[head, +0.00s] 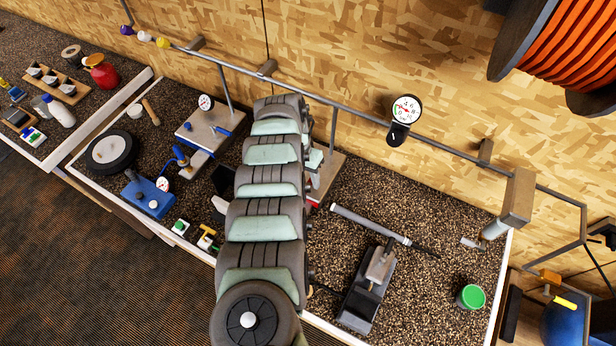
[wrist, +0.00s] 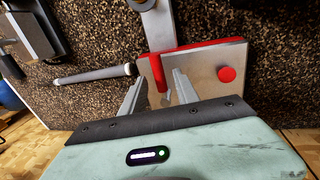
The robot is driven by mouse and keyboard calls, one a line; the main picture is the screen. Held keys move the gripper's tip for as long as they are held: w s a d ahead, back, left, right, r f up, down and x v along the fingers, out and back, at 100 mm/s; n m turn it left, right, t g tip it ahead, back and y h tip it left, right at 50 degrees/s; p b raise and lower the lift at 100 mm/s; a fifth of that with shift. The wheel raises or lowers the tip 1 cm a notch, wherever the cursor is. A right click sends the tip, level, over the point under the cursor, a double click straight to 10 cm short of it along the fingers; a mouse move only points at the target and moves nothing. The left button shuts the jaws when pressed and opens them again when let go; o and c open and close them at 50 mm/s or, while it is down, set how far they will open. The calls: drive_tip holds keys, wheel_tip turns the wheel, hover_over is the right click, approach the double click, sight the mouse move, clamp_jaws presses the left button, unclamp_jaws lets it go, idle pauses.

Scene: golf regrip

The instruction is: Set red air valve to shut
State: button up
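In the wrist view, a metal plate (wrist: 205,66) with a red edge carries a red lever-like piece (wrist: 158,74), which I take for the red air valve's handle, and a round red knob (wrist: 227,74). My gripper (wrist: 160,84) has its two fingers apart, one on each side of the red piece, with gaps visible. Whether a finger touches it is unclear. In the head view my arm covers most of this station; part of its plate (head: 328,172) shows to the right of the arm. The valve's setting cannot be read.
A wall gauge (head: 406,110) hangs on the pipe rail behind the bench. A grey-handled club shaft (head: 370,225), a clamp vise (head: 368,290) and a green-topped can (head: 470,297) are at the right. A blue-handled gauge station (head: 210,130) stands left of my arm.

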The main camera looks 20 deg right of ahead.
drive_tip(key=shift+c, duration=0.3)
clamp_jaws()
idle(1.1)
